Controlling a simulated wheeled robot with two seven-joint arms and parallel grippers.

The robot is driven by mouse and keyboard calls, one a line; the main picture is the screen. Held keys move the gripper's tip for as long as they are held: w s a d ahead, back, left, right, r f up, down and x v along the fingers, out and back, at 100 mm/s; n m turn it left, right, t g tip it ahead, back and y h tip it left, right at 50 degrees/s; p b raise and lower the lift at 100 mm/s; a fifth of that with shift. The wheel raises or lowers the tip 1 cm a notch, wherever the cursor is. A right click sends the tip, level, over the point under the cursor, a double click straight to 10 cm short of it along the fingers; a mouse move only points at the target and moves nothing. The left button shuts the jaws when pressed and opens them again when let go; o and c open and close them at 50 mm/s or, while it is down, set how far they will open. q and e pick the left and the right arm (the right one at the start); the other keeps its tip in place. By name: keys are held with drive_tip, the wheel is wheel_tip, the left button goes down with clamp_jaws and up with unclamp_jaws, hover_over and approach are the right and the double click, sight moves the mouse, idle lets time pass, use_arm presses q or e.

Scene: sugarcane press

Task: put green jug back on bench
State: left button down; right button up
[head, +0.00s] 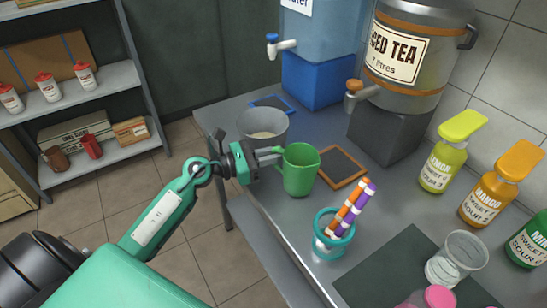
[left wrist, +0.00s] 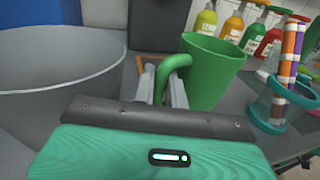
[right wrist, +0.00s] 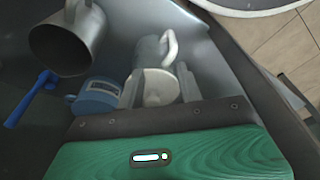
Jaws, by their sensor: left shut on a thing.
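The green jug (head: 299,172) is upright at the left part of the grey bench (head: 385,205), just left of a wood-edged dark mat. I cannot tell whether its base touches the bench. My left gripper (head: 272,156) is shut on the jug's handle, with the arm coming in from the left. In the left wrist view the handle lies between the fingers and the jug (left wrist: 210,72) is just beyond. My right gripper (right wrist: 160,92) shows only in the right wrist view, with its fingers apart.
A grey pot (head: 262,126) stands just behind the left gripper. A teal cup (head: 333,238) with striped straws is in front of the jug. The iced tea dispenser (head: 415,55), blue water dispenser (head: 318,75) and syrup bottles (head: 441,160) stand behind and right.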

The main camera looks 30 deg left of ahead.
use_arm(q)
drive_tip(key=shift+f, duration=0.25)
use_arm(e)
drive_tip(key=shift+r, duration=0.15)
use_arm(q)
drive_tip(key=shift+f, duration=0.1)
drive_tip(key=shift+f, duration=0.1)
drive_tip(key=c, duration=1.4)
unclamp_jaws()
drive_tip(key=shift+c, duration=0.2)
use_arm(e)
drive_tip(key=shift+w+r, duration=0.1)
drive_tip(key=shift+r, duration=0.2)
